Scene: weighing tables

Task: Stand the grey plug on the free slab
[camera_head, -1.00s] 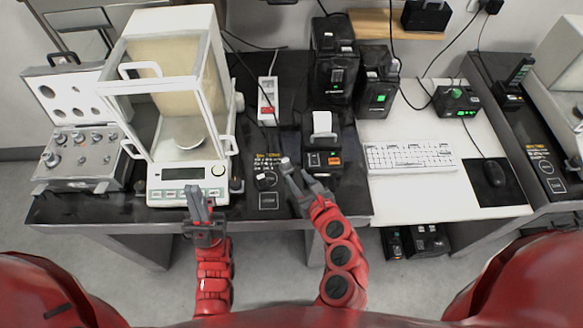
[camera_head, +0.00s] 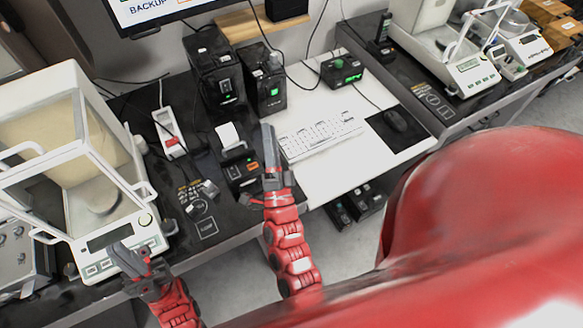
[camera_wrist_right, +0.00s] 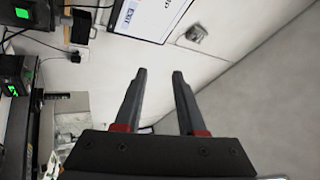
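A small grey piece (camera_head: 208,188), which looks like the grey plug, is on the dark table in front of the small printer, beside a printed circle. A smaller pale piece (camera_head: 190,209) is at that circle's left edge. A square outline (camera_head: 207,228) nearer the table edge looks bare; I cannot tell whether it is the free slab. My right gripper (camera_head: 268,146) is raised to the right of the grey piece, apart from it. The right wrist view shows its fingers (camera_wrist_right: 159,72) apart and empty. My left gripper (camera_head: 130,250) is in front of the balance, fingers apart, apparently empty.
The glass-sided balance (camera_head: 125,235) stands at left. The printer (camera_head: 241,168), a power strip (camera_head: 169,132) and black boxes (camera_head: 217,68) stand behind. A keyboard (camera_head: 318,134) lies on the white table. Another table with a balance (camera_head: 462,62) is at right.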

